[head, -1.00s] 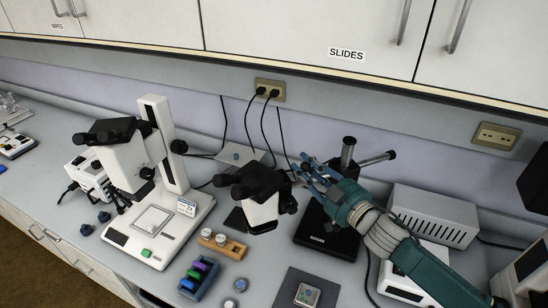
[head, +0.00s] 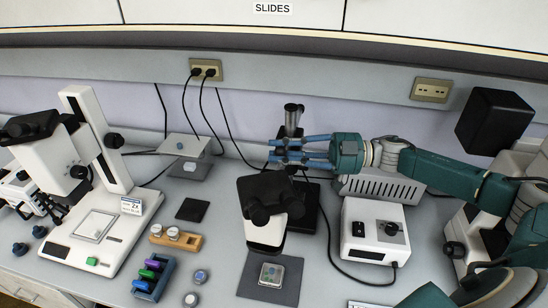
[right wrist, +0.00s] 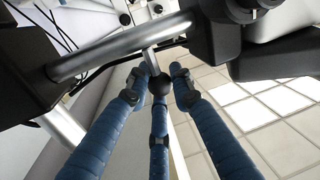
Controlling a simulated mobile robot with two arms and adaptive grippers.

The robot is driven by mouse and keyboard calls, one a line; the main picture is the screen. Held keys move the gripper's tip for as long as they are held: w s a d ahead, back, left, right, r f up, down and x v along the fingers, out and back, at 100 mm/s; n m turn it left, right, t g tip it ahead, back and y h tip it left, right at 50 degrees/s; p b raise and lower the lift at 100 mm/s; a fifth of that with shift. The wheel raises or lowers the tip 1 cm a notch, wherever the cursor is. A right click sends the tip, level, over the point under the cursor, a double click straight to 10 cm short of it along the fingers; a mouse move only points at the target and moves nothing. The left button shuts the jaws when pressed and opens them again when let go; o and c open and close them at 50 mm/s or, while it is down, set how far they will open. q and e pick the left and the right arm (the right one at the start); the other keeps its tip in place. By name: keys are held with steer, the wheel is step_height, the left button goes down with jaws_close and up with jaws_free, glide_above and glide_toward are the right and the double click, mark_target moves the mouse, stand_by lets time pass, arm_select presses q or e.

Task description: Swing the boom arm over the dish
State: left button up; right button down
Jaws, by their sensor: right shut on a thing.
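The boom microscope's dark head with a white lower body (head: 265,215) shows in the head view, hanging just behind the dish (head: 271,274). The dish lies on a dark square mat (head: 250,287). The boom's upright post (head: 292,118) stands on a black base (head: 308,215), partly hidden by the head. My right gripper (head: 285,150) reaches in from the right at the post, its blue fingers pointing left. In the right wrist view its fingers close around a black ball knob (right wrist: 160,84) on a thin rod below the metal boom arm (right wrist: 125,45). My left gripper is not in view.
A second white microscope (head: 75,165) stands at left. A vial rack (head: 152,278), a wooden block (head: 175,238) and small round jars (head: 200,276) lie left of the mat. A white control box (head: 375,235) with a cable stands right of the boom base.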

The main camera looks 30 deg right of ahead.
steer(key=shift+d+r+y, duration=0.25)
steer(key=shift+r+y, duration=0.05)
steer(key=shift+r, duration=0.05)
steer(key=c, duration=1.6)
jaws_free()
steer(key=shift+c, duration=0.2)
steer(key=shift+o, duration=0.5)
steer(key=shift+s+f, duration=0.1)
steer(key=shift+s, duration=0.1)
steer(key=shift+s+d+f, duration=0.1)
steer(key=shift+d+f, duration=0.05)
steer(key=shift+d, duration=0.15)
steer(key=v, duration=1.1)
steer(key=shift+d+r, duration=0.2)
steer(key=shift+r, duration=0.15)
steer(key=shift+r, duration=0.1)
